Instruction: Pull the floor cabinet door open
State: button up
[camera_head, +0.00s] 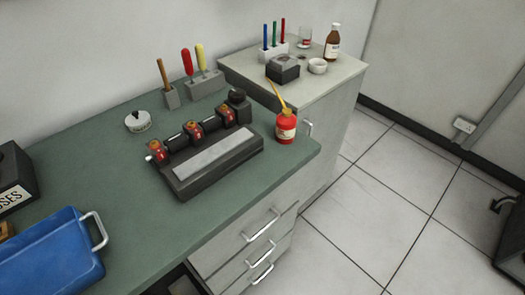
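A pale grey floor cabinet (333,120) stands at the back, beyond the right end of the green-topped bench. A light handle (309,129) shows on its front near the bench corner. The door looks shut, and its lower part is hidden behind the bench. My gripper is not in view.
The bench (95,165) holds a dark punch device (210,160), a red oil can (286,124) and a blue tray (50,262). Several drawers (250,240) sit under its right end. The tiled floor (385,190) is clear up to a dark object (512,235) at the right edge.

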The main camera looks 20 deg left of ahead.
aim_at(326, 120)
jog(key=u, duration=0.25)
jog(key=i+l, duration=0.9)
jog(key=i, duration=0.2)
